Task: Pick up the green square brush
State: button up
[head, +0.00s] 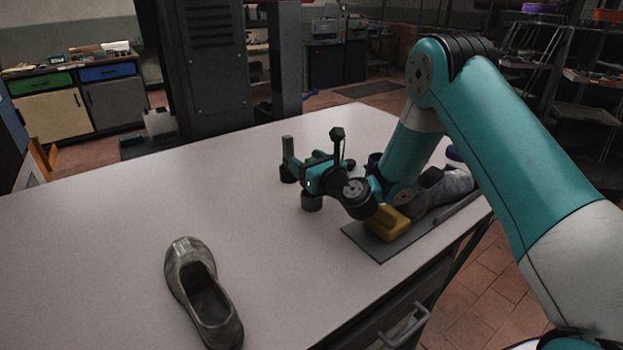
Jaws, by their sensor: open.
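My gripper (298,172) is over the far middle of the light table, with its jaws open. A small grey-green upright piece (287,149) shows at its far end, but I cannot tell whether this is a finger or part of the green square brush. I cannot make out the brush for certain anywhere in the head view. Two dark round shapes (311,202) show low around the gripper, and I cannot tell whether they touch it. My wrist and arm hide part of the table behind them.
A grey shoe (204,298) lies on the table (95,240) at the front left. A yellow block (388,223) and another grey shoe (450,186) are on a dark mat (378,249) near the right edge. The table's left part is clear.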

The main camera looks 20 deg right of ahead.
jog(key=shift+c, duration=0.4)
jog(key=c, duration=0.9)
